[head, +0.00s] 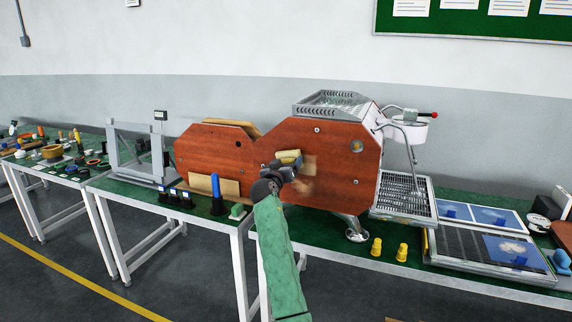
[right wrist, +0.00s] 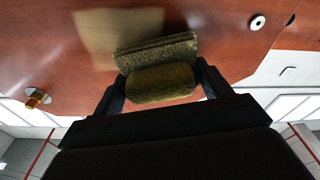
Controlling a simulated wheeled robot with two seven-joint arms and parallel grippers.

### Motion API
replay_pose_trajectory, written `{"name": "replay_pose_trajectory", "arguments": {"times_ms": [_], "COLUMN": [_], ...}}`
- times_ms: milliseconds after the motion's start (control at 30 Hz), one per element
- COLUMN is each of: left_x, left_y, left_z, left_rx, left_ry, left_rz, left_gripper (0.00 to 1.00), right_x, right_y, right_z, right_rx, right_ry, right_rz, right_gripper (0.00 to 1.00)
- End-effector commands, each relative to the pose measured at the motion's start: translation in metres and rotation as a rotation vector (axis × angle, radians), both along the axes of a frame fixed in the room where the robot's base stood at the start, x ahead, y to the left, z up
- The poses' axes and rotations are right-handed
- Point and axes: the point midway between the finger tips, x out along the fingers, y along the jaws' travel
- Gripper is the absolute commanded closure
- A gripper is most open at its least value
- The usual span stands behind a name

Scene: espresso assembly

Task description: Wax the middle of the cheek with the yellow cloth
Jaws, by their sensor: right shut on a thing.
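The cheek (head: 340,145) is a reddish-brown wooden side panel on the espresso machine, upright and facing me. It also fills the top of the right wrist view (right wrist: 225,20). My right gripper (head: 287,166) is in front of the cheek's middle, shut on the folded yellow cloth (head: 289,155). In the right wrist view the cloth (right wrist: 160,80) sits between the two fingers, at or against the wood; I cannot tell how firmly it touches. A paler patch of wood shows beside the cloth. My left gripper is not in view.
A second wooden cheek (head: 215,150) stands to the left, by a grey frame (head: 143,150). Yellow cups (head: 376,247) and a dark tray (head: 470,255) are on the right bench. A blue-handled tool (head: 216,190) stands below the left cheek.

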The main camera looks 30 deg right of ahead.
Motion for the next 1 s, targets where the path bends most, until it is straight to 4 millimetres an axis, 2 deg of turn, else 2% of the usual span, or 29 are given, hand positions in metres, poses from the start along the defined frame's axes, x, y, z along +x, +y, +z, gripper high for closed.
{"name": "replay_pose_trajectory", "arguments": {"times_ms": [1000], "left_x": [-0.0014], "left_y": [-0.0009], "left_z": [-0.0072], "left_rx": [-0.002], "left_ry": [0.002], "left_rz": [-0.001], "left_gripper": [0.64], "right_x": [0.0079], "right_y": [-0.0093], "right_z": [-0.0001], "right_rx": [0.000], "right_ry": [0.000], "right_rz": [0.000], "right_gripper": [0.42]}}
